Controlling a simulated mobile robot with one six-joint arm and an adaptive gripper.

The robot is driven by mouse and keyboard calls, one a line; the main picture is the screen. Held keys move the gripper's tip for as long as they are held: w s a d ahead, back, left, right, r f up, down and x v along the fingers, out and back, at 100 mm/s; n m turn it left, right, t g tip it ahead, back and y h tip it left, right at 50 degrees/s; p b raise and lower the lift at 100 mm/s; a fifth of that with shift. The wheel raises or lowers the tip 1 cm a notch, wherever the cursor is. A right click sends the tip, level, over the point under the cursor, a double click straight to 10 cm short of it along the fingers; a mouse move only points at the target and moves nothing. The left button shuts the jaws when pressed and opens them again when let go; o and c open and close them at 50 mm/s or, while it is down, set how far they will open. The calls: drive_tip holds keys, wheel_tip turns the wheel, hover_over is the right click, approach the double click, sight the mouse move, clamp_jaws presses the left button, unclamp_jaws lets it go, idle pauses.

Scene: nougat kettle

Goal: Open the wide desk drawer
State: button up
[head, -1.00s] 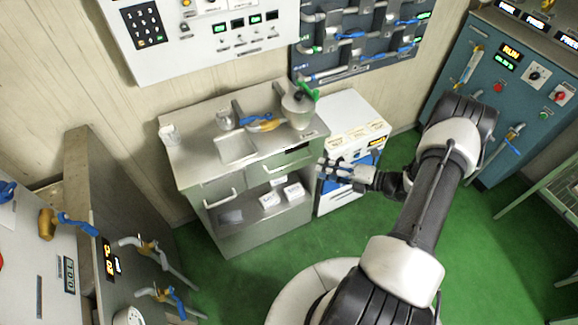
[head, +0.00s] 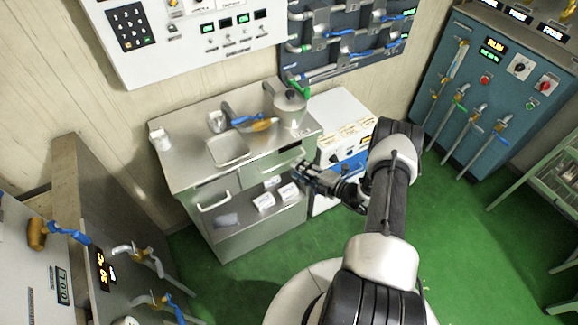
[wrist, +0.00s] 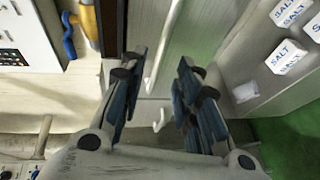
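The metal desk (head: 185,165) stands against the wall. Its wide drawer (head: 257,170) is at the right of the front, under the top, and looks closed. The drawer's long bar handle shows in the wrist view (wrist: 167,45), running down toward the gap between my fingers. My gripper (head: 300,170) is at the drawer's right end in the head view and partly covers that end. In the wrist view my gripper (wrist: 158,95) has its fingers spread, with nothing held. A smaller handle (wrist: 160,119) shows beyond the fingers; it also shows in the head view (head: 214,203).
White salt boxes (head: 264,202) sit on the open shelf under the drawer. A pot (head: 289,108) and a blue-handled tool (head: 246,120) are on the desk top. A white cabinet (head: 345,125) stands close on the right.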

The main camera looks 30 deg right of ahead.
drive_tip(key=x, duration=0.5)
drive_tip(key=shift+w+a+b, duration=0.2)
drive_tip(key=shift+b, duration=0.2)
drive_tip(key=shift+c, duration=0.4)
clamp_jaws()
